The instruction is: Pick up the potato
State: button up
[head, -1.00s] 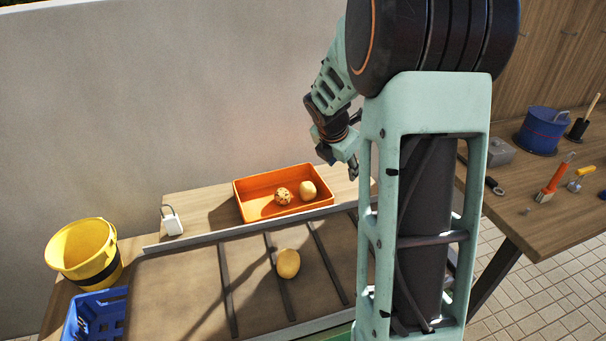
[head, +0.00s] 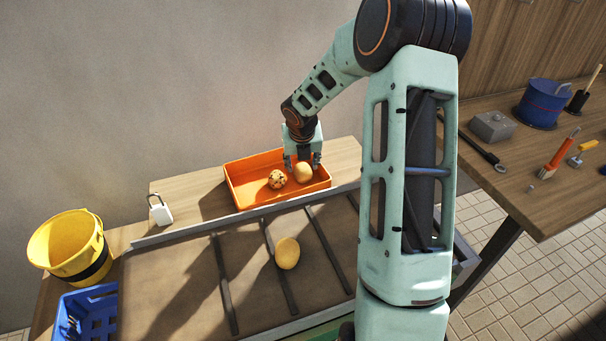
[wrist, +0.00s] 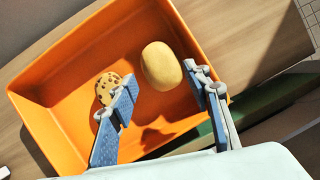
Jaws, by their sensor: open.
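A plain yellow potato (head: 304,173) lies in the right part of the orange tray (head: 250,199). A potato with dark spots (head: 277,179) lies to its left in the same tray. A third potato (head: 287,253) lies on the dark slatted surface in front of the tray. My gripper (head: 303,165) is over the tray, pointing down, open and empty. In the wrist view the plain potato (wrist: 161,66) shows just beyond and between the two fingers. The spotted potato (wrist: 108,88) is partly hidden behind the left finger.
A white padlock-like object (head: 160,211) stands left of the tray. A yellow bucket (head: 72,246) and a blue crate (head: 88,312) are at the left. A workbench at the right holds a blue pot (head: 546,104), a grey block (head: 492,126) and tools. A wall rises behind the tray.

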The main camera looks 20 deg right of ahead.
aim_at(303, 169)
jog(key=x, duration=0.5)
jog(key=shift+s+b, duration=0.15)
jog(key=shift+b, duration=0.2)
jog(key=c, duration=0.9)
jog(key=shift+o, duration=0.2)
